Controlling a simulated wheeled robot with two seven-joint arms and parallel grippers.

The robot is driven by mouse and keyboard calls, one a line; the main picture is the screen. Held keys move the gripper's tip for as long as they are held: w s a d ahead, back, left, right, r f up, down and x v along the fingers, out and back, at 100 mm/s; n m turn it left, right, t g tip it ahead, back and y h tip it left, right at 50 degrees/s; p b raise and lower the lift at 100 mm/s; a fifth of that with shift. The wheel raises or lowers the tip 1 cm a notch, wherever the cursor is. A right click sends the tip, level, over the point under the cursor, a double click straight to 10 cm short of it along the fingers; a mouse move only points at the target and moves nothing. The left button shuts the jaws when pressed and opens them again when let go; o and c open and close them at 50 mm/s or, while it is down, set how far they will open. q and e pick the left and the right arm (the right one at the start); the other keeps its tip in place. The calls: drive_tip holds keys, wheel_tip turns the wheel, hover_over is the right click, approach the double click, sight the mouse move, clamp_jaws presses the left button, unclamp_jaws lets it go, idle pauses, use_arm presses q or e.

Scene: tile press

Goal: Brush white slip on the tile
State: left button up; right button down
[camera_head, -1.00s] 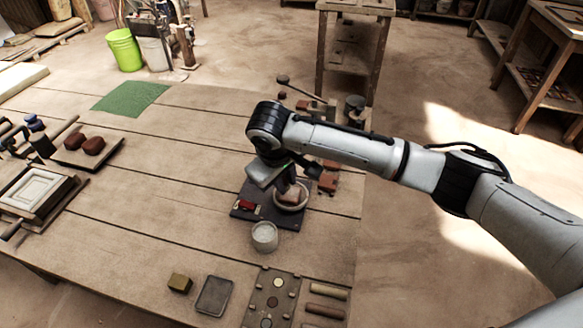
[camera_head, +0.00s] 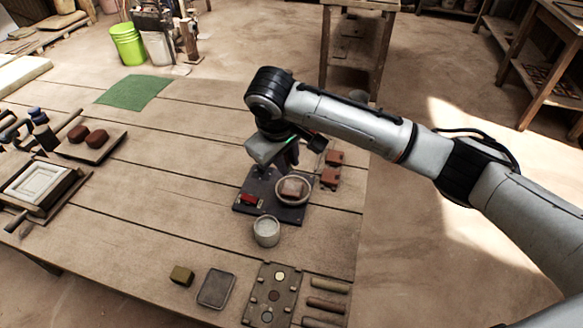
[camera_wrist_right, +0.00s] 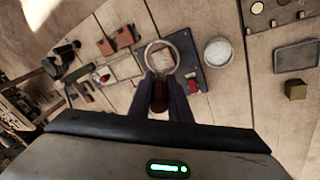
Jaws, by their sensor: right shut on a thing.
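The tile (camera_head: 292,187) is a small pinkish-brown block inside a pale round ring on a dark board (camera_head: 262,187). The tile also shows in the wrist view (camera_wrist_right: 160,58), just beyond my fingertips. My right gripper (camera_head: 289,158) is above and behind the ring, fingers pointing down. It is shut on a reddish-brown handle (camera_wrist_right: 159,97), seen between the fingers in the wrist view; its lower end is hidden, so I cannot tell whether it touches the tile. A cup of white slip (camera_head: 266,230) stands in front of the board. My left gripper is not in view.
A small red object (camera_head: 250,199) lies on the board beside the ring. Reddish blocks (camera_head: 331,179) sit to its right. A grey tray (camera_head: 216,288), an ochre block (camera_head: 181,275) and a palette (camera_head: 272,290) are nearer. The left middle of the table is clear.

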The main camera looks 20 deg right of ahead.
drive_tip(key=shift+f, duration=0.1)
idle(0.3)
drive_tip(key=shift+s+d+f, duration=0.2)
drive_tip(key=shift+s+f, duration=0.05)
drive_tip(key=shift+f, duration=0.25)
drive_tip(key=shift+s+d+f, duration=0.15)
drive_tip(key=shift+s+f, duration=0.1)
drive_tip(key=shift+f, duration=0.2)
